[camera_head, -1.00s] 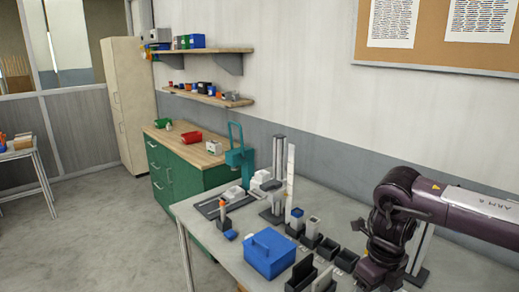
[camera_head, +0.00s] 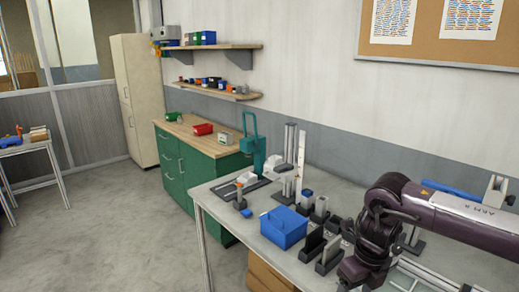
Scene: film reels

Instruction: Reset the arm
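One dark purple arm of mine (camera_head: 440,208) comes in from the right side of the head view. It is bent down at its elbow over the right part of the grey table (camera_head: 222,204). Its gripper is below the picture's lower edge, so its fingers do not show. My other arm and gripper are not in view. No film reel can be made out on the table.
A blue box (camera_head: 284,228), black holders (camera_head: 312,244) and a grey post stand (camera_head: 289,150) are on the table, left of my arm. A green cabinet (camera_head: 190,165) stands behind. Floor at the left (camera_head: 100,235) is clear.

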